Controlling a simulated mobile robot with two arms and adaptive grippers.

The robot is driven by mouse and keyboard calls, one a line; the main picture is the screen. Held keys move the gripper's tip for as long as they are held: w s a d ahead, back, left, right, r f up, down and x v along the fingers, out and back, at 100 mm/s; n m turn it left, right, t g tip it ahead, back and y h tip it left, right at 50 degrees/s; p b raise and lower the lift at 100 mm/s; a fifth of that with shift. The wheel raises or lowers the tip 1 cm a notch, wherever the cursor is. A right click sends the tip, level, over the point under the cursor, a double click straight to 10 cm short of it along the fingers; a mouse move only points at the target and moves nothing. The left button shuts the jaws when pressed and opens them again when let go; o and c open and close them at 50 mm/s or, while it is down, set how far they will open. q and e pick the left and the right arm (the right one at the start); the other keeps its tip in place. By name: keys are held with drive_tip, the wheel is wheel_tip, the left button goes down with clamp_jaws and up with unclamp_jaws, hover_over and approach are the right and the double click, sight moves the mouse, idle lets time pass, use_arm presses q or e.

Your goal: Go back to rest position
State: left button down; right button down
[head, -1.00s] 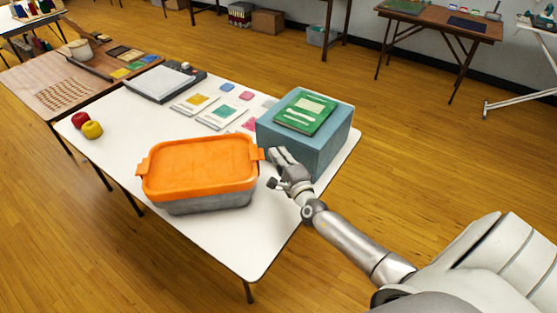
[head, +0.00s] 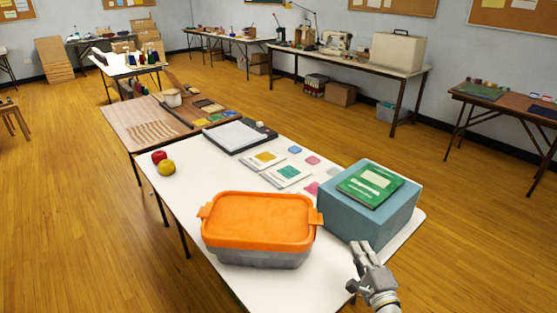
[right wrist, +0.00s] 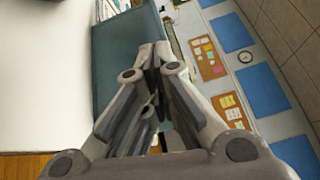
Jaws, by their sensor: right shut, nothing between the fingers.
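My right gripper (head: 362,262) is at the lower right of the head view, just in front of the blue-grey box (head: 345,222) at the white table's right end. Its fingers are closed together with nothing between them. In the right wrist view the closed fingers (right wrist: 155,55) point toward the side of the box (right wrist: 118,50). I cannot tell whether they touch it. My left gripper is not in view.
The white table (head: 190,205) holds a grey bin with an orange lid (head: 258,220), a red apple (head: 158,156), a yellow apple (head: 166,168) and several cards. A green book (head: 370,185) lies on the box. Wooden floor (head: 480,230) is clear to the right.

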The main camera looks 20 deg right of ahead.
drive_tip(key=s+m+g+h, duration=0.3)
drive_tip(key=s+m, duration=0.2)
drive_tip(key=m, duration=1)
drive_tip(key=s+m+g+h, duration=0.4)
drive_tip(key=s+m, duration=0.1)
drive_tip(key=m, duration=1)
drive_tip(key=s+a+f+m+g+y, duration=0.3)
drive_tip(key=s+a+m+g+y, duration=0.15)
drive_tip(key=s+a+m, duration=0.4)
drive_tip(key=s+a+f+m+g+y, duration=0.3)
drive_tip(key=s+a+m+y, duration=0.35)
drive_tip(key=a+m, duration=0.35)
wheel_tip(320, 180, down, 25)
drive_tip(key=s+g+h, duration=0.1)
drive_tip(key=g, duration=0.1)
drive_tip(key=s+d+f, duration=0.3)
drive_tip(key=s+f, duration=1.4)
drive_tip(key=shift+s+d+g, duration=0.2)
drive_tip(key=shift+g, duration=0.15)
